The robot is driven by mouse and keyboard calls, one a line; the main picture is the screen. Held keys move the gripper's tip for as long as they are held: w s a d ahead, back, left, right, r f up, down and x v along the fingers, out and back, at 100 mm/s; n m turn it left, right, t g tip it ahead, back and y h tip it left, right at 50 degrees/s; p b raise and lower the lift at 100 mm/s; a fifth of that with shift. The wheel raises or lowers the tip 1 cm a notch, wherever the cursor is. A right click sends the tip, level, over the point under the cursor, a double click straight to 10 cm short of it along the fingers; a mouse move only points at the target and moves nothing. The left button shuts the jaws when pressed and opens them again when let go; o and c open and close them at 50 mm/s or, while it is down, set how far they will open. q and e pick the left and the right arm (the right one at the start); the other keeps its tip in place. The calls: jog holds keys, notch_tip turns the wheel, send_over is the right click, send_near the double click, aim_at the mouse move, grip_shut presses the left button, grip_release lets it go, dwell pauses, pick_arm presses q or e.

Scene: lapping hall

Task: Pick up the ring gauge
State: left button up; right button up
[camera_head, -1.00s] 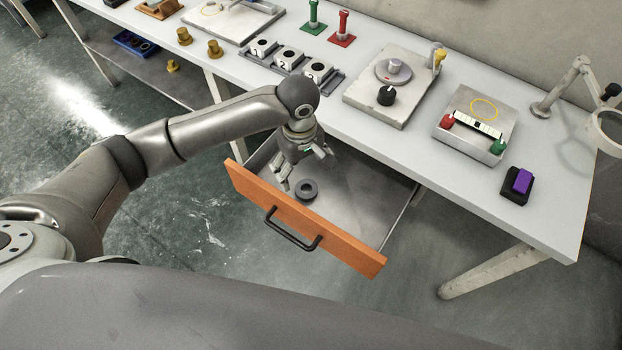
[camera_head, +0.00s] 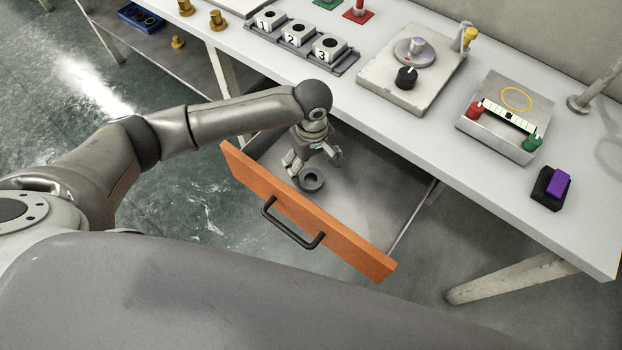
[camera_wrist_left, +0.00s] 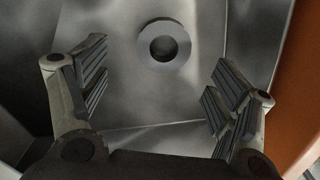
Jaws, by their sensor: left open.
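The ring gauge, a dark grey ring (camera_head: 311,179), lies in the open drawer (camera_head: 372,205) near its orange front. In the left wrist view the ring (camera_wrist_left: 164,45) lies flat on the metal drawer floor, above the middle of the picture. My left gripper (camera_head: 314,168) is inside the drawer area, just behind and above the ring. In the left wrist view its fingers (camera_wrist_left: 155,90) are spread wide with nothing between them; the ring is beyond the fingertips and apart from them. My right gripper is in neither view.
The drawer's orange front (camera_head: 300,215) has a black handle (camera_head: 290,226). The grey table top (camera_head: 420,135) overhangs the drawer's back. On it stand numbered blocks (camera_head: 298,36), a plate with a round stage (camera_head: 412,68), a level fixture (camera_head: 507,115) and a purple-topped block (camera_head: 551,187).

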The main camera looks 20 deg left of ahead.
aim_at(311, 182)
pick_arm(q)
jog(key=shift+s+f, duration=0.15)
jog(key=shift+f, duration=1.25)
jog(key=shift+s+f, duration=0.1)
jog(key=shift+f, duration=1.25)
jog(key=c, duration=1.2)
jog(key=shift+o, duration=0.2)
jog(key=shift+r, duration=0.1)
